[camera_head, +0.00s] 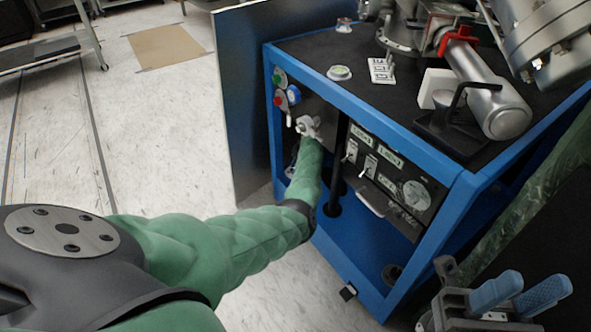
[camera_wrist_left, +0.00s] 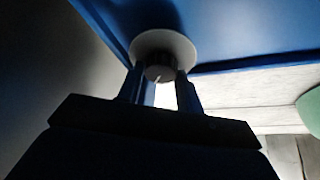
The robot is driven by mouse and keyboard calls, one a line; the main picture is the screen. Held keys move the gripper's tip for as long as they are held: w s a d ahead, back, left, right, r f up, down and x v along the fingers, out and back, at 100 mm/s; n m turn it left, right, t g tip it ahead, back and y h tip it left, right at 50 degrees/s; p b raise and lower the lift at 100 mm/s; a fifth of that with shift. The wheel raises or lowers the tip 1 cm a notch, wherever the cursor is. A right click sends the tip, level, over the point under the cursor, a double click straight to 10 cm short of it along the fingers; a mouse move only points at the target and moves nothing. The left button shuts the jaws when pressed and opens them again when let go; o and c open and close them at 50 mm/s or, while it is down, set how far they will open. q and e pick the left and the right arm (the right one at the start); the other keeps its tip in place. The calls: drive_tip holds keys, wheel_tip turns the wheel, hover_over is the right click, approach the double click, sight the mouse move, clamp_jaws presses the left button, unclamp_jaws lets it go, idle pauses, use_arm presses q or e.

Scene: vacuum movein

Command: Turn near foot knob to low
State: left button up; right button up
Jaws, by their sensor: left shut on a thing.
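The near foot knob (camera_wrist_left: 158,72) is a small dark knob with a pale mark, on a round pale grey disc (camera_wrist_left: 178,42) against a blue frame in the left wrist view. My left gripper (camera_wrist_left: 161,88) has one finger on each side of it and is shut on the knob. In the head view my green-sleeved left arm reaches to the blue cart (camera_head: 453,205), and its fingers and this knob cannot be made out there. My right gripper (camera_head: 531,287), with blue fingers, is open and empty at the bottom right.
The cart carries metal vacuum parts (camera_head: 497,108) on its dark top. Its front has a panel with switches and a round gauge (camera_head: 417,195). Coloured round fittings (camera_head: 293,95) sit at its left corner.

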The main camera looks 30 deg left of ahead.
use_arm(q)
drive_tip(key=shift+n+h+b, duration=0.3)
drive_tip(key=shift+n+b, duration=0.2)
drive_tip(key=shift+n, duration=0.5)
drive_tip(key=o, duration=1)
drive_tip(key=shift+r, duration=0.1)
drive_tip(key=shift+g, duration=0.3)
drive_tip(key=p+v, duration=0.1)
drive_tip(key=v, duration=0.6)
drive_tip(key=shift+w+r+p, duration=0.15)
drive_tip(key=shift+r+p, duration=0.1)
drive_tip(key=shift+p, duration=0.15)
drive_tip(key=shift+d+f, duration=0.1)
